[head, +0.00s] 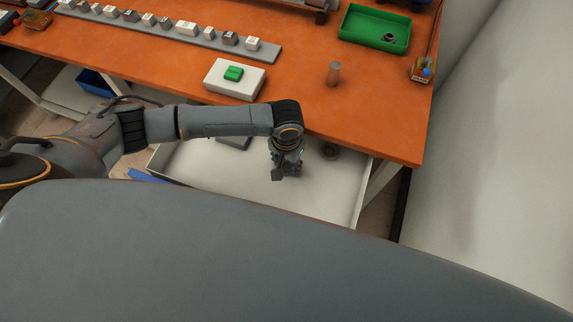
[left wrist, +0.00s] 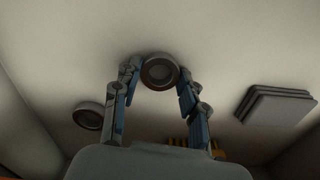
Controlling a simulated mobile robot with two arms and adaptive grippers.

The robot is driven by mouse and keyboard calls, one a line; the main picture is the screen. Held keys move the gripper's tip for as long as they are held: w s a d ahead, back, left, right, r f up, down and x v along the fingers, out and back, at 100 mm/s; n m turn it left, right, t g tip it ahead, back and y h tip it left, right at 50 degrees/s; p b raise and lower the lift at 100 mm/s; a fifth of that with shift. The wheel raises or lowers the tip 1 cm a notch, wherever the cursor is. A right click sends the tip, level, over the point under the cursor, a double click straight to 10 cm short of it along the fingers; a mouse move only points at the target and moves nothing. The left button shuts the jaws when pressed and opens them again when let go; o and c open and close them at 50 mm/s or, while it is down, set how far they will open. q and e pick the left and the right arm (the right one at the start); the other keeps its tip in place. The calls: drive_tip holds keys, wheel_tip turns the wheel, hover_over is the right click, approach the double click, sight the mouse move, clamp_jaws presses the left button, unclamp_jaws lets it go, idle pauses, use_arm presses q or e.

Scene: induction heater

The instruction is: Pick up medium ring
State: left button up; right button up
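My left gripper (head: 285,170) points down into an open white drawer (head: 325,190) under the orange table. In the left wrist view its two fingers (left wrist: 158,80) are apart, with a round grey ring (left wrist: 159,71) lying between the fingertips. I cannot tell whether the fingertips touch it. A second grey ring (left wrist: 88,116) lies on the drawer floor left of the fingers. One dark ring (head: 330,151) shows beside the gripper in the head view, partly under the table edge. Which ring is the medium one is not clear. My right gripper is out of view.
Flat grey plates (left wrist: 275,104) lie in the drawer to the right in the wrist view. On the table (head: 300,85) are a green tray (head: 361,33) with a small dark ring, a cylinder (head: 333,74), a white box with a green button (head: 234,73) and a row of blocks.

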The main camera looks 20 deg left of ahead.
use_arm(q)
drive_tip(key=shift+c, duration=1.2)
